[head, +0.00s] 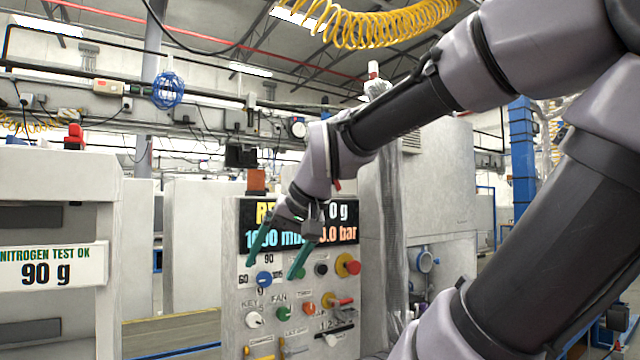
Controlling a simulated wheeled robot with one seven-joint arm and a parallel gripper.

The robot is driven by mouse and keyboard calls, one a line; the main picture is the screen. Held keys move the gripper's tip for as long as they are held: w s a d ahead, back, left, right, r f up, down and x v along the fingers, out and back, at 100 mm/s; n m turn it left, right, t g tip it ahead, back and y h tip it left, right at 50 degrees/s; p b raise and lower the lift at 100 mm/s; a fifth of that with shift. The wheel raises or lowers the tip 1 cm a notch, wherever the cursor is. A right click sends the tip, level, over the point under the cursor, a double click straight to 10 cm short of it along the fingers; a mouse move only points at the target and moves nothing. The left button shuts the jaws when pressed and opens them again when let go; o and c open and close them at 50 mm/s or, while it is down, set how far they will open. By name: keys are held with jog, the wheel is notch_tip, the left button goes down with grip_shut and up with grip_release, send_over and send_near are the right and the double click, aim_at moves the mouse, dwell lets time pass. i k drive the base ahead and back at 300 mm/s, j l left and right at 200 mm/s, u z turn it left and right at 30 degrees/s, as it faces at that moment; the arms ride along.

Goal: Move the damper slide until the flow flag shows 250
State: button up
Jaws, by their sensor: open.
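My gripper (272,268) is open and empty, its two teal fingers spread in front of the control panel (232,300). The fingertips are near the blue knob (264,278); I cannot tell whether they touch it. I cannot make out which control is the damper slide, and I see no flow flag reading 250. A black slot-like strip with a small scale (334,322) sits low on the panel, right of and below my gripper.
The panel also carries a red mushroom button (347,265), a green knob (284,313), a white knob (254,319) and a red-handled lever (338,300). A cabinet at left bears a "NITROGEN TEST OK 90 g" sign (50,266). A tall grey cabinet (440,190) stands right of the panel.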

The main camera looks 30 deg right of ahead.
aim_at(330, 339)
jog(key=z, duration=0.8)
